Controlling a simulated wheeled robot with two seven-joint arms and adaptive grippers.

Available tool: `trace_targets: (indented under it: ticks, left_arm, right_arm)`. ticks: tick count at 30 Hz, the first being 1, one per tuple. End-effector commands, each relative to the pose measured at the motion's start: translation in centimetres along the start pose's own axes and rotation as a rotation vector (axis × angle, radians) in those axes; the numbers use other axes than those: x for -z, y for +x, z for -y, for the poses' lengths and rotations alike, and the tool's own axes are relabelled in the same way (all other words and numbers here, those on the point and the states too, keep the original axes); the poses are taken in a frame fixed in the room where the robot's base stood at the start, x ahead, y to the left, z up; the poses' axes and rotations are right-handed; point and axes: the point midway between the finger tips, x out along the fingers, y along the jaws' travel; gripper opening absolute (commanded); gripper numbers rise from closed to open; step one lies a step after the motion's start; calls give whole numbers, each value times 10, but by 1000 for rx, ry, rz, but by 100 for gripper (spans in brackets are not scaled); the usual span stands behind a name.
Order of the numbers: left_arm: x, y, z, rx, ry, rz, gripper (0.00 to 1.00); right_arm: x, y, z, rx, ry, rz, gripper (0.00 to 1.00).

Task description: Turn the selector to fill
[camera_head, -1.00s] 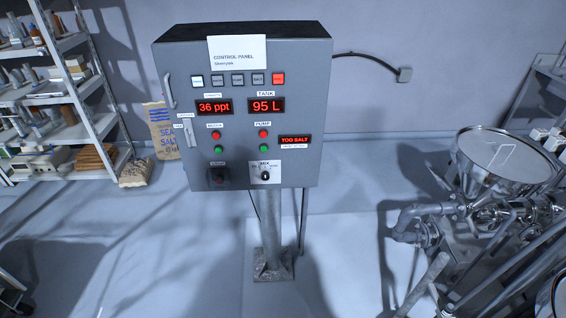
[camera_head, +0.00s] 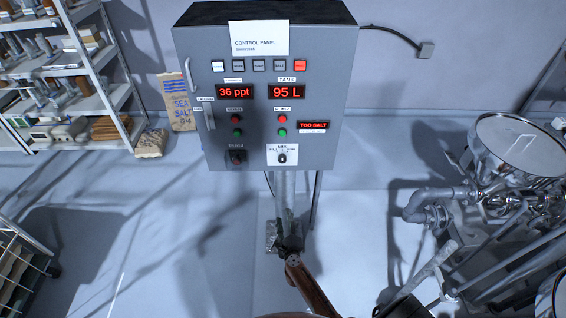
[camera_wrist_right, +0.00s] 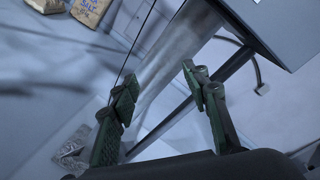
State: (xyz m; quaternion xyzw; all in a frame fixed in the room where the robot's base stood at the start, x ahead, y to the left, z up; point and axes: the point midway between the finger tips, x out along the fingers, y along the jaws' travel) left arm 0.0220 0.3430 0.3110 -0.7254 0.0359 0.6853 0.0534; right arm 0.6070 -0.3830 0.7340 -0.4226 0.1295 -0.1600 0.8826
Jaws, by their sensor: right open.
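The grey control panel (camera_head: 265,125) stands on a post in the head view. The selector (camera_head: 282,157) is a small dark knob on a white plate at the panel's lower right; its small markings are too blurred to read, and its exact setting cannot be told. My right gripper (camera_head: 289,232) is below the panel, in front of the post, apart from the selector. In the right wrist view my gripper's two green fingers (camera_wrist_right: 162,95) stand apart with nothing between them. The selector is not in the wrist view. My left gripper is in neither view.
The panel displays read 36 ppt, 95 L and TOO SALT (camera_head: 313,125). A black knob (camera_head: 237,157) sits left of the selector. The post (camera_head: 287,190) stands under the panel. A steel hopper (camera_head: 520,140) with pipes is at right, shelves (camera_head: 65,95) at left. Floor left of the post is clear.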

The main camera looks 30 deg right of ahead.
Motion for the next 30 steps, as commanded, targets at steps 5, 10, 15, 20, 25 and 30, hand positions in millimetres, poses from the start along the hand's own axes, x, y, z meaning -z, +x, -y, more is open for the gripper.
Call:
trace_targets:
  ticks: [5,10,15,20,25,30]
  left_arm:
    - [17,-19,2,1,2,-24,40]
    - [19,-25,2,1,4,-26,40]
    - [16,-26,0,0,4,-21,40]
    - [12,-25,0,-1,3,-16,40]
    - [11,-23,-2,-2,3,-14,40]
    - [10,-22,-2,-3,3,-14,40]
  right_arm:
    - [-90,25,119,168,630,0,42]
    - [-133,26,170,204,975,18,42]
    - [-145,32,184,206,1078,25,42]
    - [-144,54,187,205,1077,26,42]
    - [-142,81,191,204,1076,26,42]
    - [-139,98,194,203,1074,24,42]
